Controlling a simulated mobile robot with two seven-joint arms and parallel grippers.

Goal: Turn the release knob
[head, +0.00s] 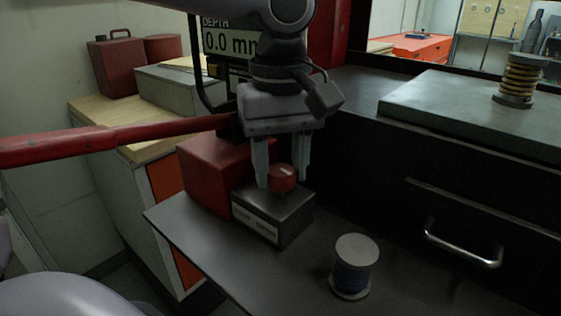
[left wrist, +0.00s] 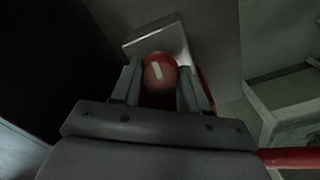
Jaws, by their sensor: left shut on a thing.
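The release knob (head: 284,177) is a round red knob with a white mark on its top, on a dark grey box (head: 273,216) with a pale label. My left gripper (head: 282,182) points down at the knob with a finger on either side, shut on it. In the left wrist view the knob (left wrist: 160,73) sits between the two fingertips (left wrist: 160,84), and its white mark lies nearly along the finger direction. My right gripper is not in view.
A red block (head: 208,178) stands beside the box. A blue spool (head: 352,267) stands on the dark shelf to the right. A red bar (head: 100,143) crosses from the left. A display (head: 230,42) behind my arm reads 0.0 mm. A drawer handle (head: 462,250) juts out at right.

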